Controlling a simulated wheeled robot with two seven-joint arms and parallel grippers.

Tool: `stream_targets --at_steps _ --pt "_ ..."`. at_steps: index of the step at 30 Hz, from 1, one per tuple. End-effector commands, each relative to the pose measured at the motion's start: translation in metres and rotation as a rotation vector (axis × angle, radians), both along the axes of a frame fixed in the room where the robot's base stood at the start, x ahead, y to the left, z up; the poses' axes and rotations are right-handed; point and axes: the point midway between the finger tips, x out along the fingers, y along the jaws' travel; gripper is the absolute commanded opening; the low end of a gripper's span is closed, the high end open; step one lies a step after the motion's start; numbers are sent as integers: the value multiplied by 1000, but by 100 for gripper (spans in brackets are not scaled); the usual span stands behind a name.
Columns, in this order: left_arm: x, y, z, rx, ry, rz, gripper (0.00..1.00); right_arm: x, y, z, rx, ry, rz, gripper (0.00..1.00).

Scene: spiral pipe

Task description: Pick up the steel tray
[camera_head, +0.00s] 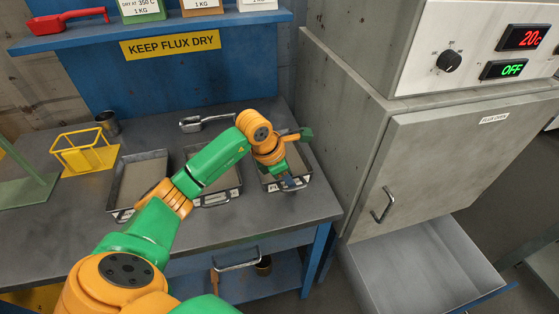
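Three shallow steel trays with pale contents sit in a row on the grey workbench: a left tray (119,181), a middle tray (232,187) and a right tray (269,181). Each seems to have a front handle. My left arm reaches across the bench from the lower left and partly covers the left and middle trays. My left gripper (290,182) points down at the front edge of the right tray, by its handle. The fingers are small and partly hidden, so I cannot tell whether they are open, shut or touching the handle. My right gripper is out of view.
A grey flux oven (450,150) with a shut door stands close on the right; its display reads OFF. A drawer (420,265) below is pulled out. A yellow wire rack (88,158), metal cup (108,123) and metal scoop (205,122) sit on the bench under a blue shelf (150,32).

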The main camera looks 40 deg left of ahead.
Motion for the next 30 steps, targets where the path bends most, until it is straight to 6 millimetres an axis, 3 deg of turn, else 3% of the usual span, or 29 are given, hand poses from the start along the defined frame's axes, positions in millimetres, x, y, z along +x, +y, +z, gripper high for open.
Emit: stream_targets --at_steps 1,3,4,30 --pt "0 0 0 0 0 0 23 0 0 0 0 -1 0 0" --pt "0 0 0 0 0 0 4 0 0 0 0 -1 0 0" --pt "0 0 0 0 0 0 0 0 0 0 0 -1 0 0" --pt "0 0 1 -1 -2 0 0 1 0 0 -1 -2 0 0"
